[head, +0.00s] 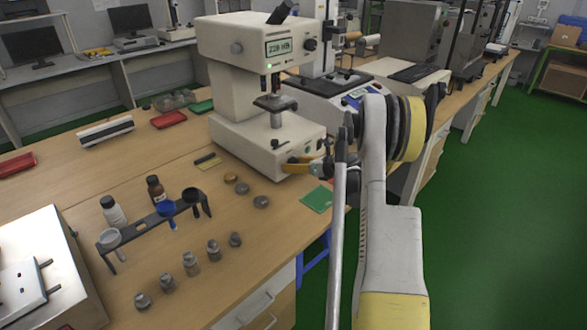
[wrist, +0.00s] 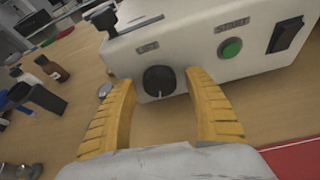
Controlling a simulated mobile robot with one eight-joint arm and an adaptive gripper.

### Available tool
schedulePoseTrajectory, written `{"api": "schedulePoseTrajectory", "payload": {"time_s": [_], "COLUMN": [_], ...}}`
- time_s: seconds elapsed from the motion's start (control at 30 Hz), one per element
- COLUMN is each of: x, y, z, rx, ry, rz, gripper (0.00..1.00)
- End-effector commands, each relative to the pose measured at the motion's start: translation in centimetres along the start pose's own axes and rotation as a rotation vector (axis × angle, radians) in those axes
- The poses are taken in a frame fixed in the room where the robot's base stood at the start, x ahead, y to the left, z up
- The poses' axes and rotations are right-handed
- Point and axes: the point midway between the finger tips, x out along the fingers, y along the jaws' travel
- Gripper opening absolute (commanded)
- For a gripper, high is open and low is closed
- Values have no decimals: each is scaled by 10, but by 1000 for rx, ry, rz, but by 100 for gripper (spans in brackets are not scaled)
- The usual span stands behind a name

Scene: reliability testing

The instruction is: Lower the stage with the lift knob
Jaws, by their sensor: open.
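A cream hardness tester (head: 240,45) with a lit display stands on the wooden bench. Its small stage (head: 275,102) sits on a metal column below the head. The black lift knob (wrist: 159,82), with a white pointer line, is on the white panel under a LIFT label. My gripper (wrist: 161,78) is open, its yellow fingers on either side of the knob, with visible space around it. In the head view my gripper (head: 303,165) is at the right side of the tester's base. I cannot make out the knob there.
A green START button (wrist: 230,48) and black rocker switch (wrist: 286,34) are right of the knob. Several metal weights (head: 190,264) and a bottle rack (head: 155,222) stand on the bench at left. A green pad (head: 317,198) lies near the bench edge.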

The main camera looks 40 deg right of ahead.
Motion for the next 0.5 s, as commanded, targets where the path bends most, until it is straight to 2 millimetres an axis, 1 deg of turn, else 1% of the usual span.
{"api": "schedulePoseTrajectory", "payload": {"time_s": [0.1, 0.37, 0.4, 0.47, 0.5], "x": [6, 7, 7, 7, 7], "y": [0, 0, 0, 0, 0], "z": [0, 1, 1, 1, 1], "rx": [0, -1, -1, -1, -1], "ry": [0, 0, 0, 0, 0], "rz": [0, -1, -1, -1, -1], "gripper": [61, 61, 51, 32, 20]}}
